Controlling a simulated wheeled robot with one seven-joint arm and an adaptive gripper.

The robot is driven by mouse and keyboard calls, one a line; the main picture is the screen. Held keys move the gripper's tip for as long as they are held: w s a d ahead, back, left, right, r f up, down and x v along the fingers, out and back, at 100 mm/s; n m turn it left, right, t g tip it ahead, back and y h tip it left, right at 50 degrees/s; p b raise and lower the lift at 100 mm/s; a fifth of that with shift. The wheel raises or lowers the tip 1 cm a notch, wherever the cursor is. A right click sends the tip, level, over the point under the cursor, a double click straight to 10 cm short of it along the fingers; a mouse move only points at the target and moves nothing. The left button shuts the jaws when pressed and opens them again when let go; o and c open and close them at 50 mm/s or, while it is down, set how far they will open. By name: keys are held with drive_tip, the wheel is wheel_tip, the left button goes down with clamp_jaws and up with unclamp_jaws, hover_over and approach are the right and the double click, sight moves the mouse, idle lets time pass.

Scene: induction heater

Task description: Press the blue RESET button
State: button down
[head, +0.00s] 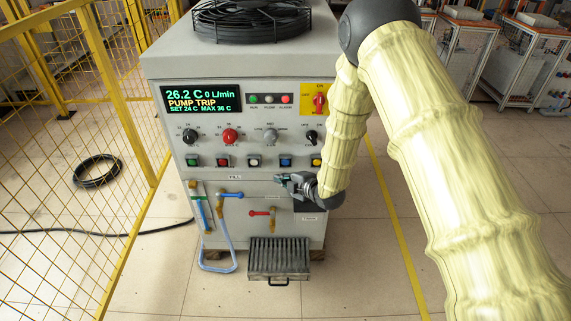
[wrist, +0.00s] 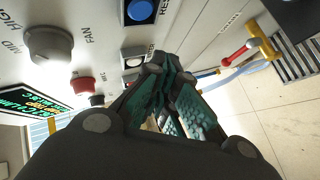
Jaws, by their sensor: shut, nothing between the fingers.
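The blue RESET button (head: 285,161) is in the lower row of square buttons on the grey cabinet's front, between the white and yellow ones. In the wrist view the blue button (wrist: 139,10) is at the top edge, with its label partly cut off. My gripper (head: 279,179) is just below the button row in the head view, with its tips pointing left. In the wrist view my gripper (wrist: 157,72) is shut and empty, with its tips near the panel and apart from the blue button. I cannot tell whether the tips touch the panel.
The display (head: 201,99) reads PUMP TRIP, 0 L/min. Green (head: 194,161), red (head: 223,161), white (head: 254,161) and yellow (head: 316,161) buttons flank the blue one. Valve handles (head: 230,194) and a hose (head: 217,268) sit lower. A yellow fence (head: 105,60) stands left.

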drive_tip(key=shift+w+b, duration=0.45)
drive_tip(key=shift+w, duration=1.65)
drive_tip(key=shift+w, duration=0.15)
drive_tip(key=shift+w, duration=0.25)
drive_tip(key=shift+w+b, duration=0.4)
drive_tip(key=shift+w, duration=0.1)
idle(0.8)
drive_tip(key=shift+s, duration=0.9)
drive_tip(key=shift+s, duration=2.55)
